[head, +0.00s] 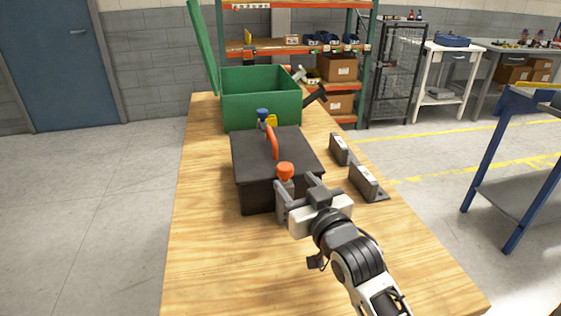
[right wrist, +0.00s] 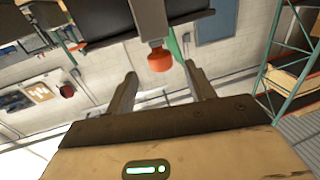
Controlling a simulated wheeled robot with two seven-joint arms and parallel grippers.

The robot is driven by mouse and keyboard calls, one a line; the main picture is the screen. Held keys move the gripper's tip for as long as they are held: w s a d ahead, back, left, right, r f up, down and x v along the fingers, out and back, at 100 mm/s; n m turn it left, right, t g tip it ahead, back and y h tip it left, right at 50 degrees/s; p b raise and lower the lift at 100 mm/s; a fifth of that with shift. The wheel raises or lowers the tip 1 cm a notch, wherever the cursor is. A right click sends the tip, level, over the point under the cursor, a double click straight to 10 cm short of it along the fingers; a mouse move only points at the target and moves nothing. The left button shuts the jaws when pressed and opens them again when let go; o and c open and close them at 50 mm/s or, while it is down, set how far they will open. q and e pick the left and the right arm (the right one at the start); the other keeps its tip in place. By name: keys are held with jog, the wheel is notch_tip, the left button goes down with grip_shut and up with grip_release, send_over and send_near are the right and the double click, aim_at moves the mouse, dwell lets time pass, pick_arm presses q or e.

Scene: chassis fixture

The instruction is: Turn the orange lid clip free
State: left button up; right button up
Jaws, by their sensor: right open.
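The orange lid clip (head: 285,170) is a round orange knob on a grey stem at the front of a dark box (head: 262,196). An orange curved handle (head: 272,143) stands on the box's lid. In the right wrist view the orange clip (right wrist: 159,60) appears between the fingertip ends, with its grey stem beyond. My right gripper (head: 297,184) is open at the box's front right, its fingers close to the clip. In the right wrist view the open gripper (right wrist: 160,74) shows a gap around the clip; I cannot tell if it touches. My left gripper is not in view.
A green open bin (head: 262,107) stands behind the box, with a blue and yellow item (head: 267,118) between them. Two grey brackets (head: 341,149) (head: 366,183) sit on the table to the right. The wooden table (head: 215,265) is clear at the front left.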

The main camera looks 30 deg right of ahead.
aim_at(281, 165)
jog(key=w, duration=0.8)
jog(key=shift+d+p, duration=0.2)
jog(key=shift+p, duration=0.15)
jog(key=c, duration=1)
